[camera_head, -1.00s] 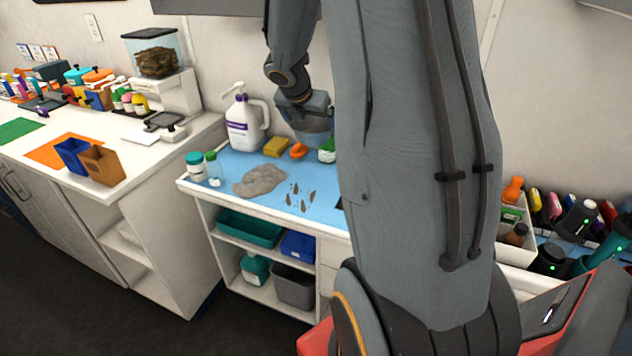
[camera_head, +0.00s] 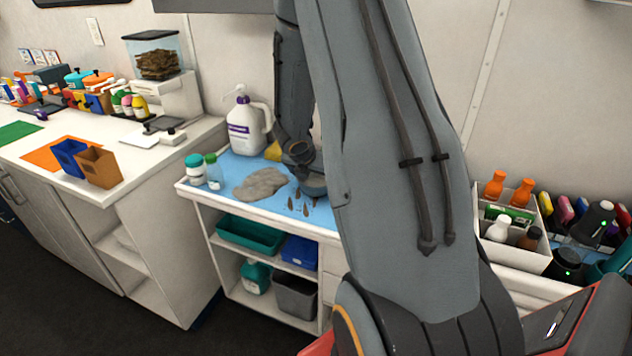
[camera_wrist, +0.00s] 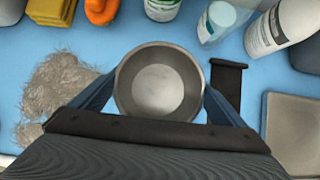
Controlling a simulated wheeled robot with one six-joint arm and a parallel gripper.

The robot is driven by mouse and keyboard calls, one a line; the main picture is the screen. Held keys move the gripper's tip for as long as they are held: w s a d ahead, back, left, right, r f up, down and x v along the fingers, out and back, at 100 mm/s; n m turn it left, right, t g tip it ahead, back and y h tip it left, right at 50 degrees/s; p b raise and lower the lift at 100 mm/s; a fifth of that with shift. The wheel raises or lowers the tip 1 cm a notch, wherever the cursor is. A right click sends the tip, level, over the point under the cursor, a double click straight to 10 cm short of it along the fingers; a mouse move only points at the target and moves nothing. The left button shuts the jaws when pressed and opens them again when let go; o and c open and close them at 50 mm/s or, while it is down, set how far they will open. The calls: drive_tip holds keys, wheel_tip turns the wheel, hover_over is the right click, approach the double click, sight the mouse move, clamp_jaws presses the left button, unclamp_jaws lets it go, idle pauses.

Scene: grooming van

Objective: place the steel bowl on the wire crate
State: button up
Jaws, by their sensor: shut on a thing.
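The steel bowl (camera_wrist: 158,85) is round and shiny, with its open top facing the camera in the wrist view. It sits between the two blue-grey fingers of my gripper (camera_wrist: 160,92), which is shut on it. In the head view my gripper (camera_head: 303,166) is low over the blue top of the white cart, and the bowl there is mostly hidden or blends with the gripper. I cannot tell whether the bowl touches the cart top. I cannot make out a wire crate in either view.
A grey fur clump (camera_head: 260,184) lies left of my gripper. A white pump jug (camera_head: 246,125), a teal-capped jar (camera_head: 195,169) and a yellow sponge (camera_wrist: 52,10) stand around it. A grey square item (camera_wrist: 292,130) is at right. A caddy with bottles (camera_head: 515,230) stands right of my arm.

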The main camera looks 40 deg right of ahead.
drive_tip(key=shift+f, duration=0.45)
drive_tip(key=shift+f, duration=0.15)
drive_tip(key=o, duration=0.8)
drive_tip(key=shift+o, duration=0.2)
